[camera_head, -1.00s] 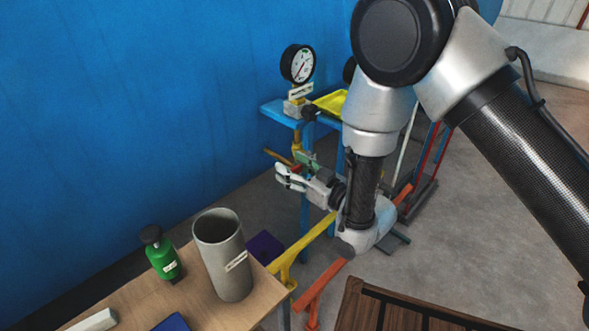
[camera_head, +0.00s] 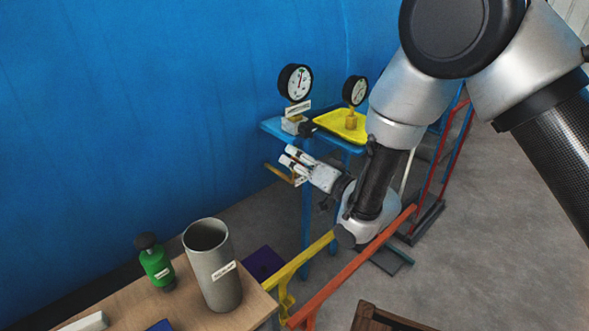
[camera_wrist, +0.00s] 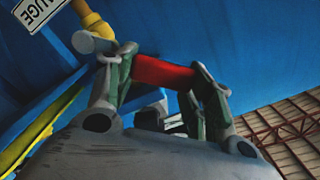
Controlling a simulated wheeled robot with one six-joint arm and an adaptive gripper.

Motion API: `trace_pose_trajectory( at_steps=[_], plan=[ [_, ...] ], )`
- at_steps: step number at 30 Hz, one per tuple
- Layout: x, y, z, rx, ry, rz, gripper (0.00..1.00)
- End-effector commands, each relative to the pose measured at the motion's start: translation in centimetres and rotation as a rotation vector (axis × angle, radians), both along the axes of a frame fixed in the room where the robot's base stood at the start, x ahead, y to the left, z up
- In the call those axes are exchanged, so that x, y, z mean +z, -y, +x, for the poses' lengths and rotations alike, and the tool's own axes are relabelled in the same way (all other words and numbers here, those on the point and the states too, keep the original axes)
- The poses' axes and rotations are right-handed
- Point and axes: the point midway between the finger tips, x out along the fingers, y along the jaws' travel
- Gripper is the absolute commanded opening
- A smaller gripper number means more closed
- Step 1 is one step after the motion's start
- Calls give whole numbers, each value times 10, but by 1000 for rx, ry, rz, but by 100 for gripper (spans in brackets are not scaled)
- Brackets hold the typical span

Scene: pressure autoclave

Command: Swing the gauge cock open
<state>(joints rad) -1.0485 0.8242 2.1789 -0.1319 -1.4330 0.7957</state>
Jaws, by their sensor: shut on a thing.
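The gauge cock's red handle (camera_wrist: 165,73) lies between my fingertips in the wrist view. My gripper (camera_wrist: 163,75) is shut on it. The yellow pipe fitting (camera_wrist: 92,22) shows at the upper left, with a white label (camera_wrist: 38,12) reading "GAUGE" beside it. In the head view my gripper (camera_head: 289,162) is beside the blue stand, above the bent yellow pipe (camera_head: 279,174). There the fingers hide the handle. A round white dial gauge (camera_head: 296,82) stands above on the stand.
The blue stand (camera_head: 272,126) bears a yellow tray (camera_head: 335,128) and a second gauge (camera_head: 355,90). Yellow (camera_head: 300,262) and orange (camera_head: 350,268) rails run below my arm. A wooden table (camera_head: 190,310) holds a green bottle (camera_head: 157,264) and a grey cylinder (camera_head: 215,270). A blue wall stands behind.

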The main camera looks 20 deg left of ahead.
Motion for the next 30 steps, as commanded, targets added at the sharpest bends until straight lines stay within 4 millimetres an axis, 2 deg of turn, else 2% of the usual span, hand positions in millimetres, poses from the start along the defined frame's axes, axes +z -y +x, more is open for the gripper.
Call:
trace_pose_trajectory(
  at_steps=[12,30],
  plan=[
    [11,7,17,-2,-213,90,9],
    [12,9,20,-3,-258,108,9]
  ],
)
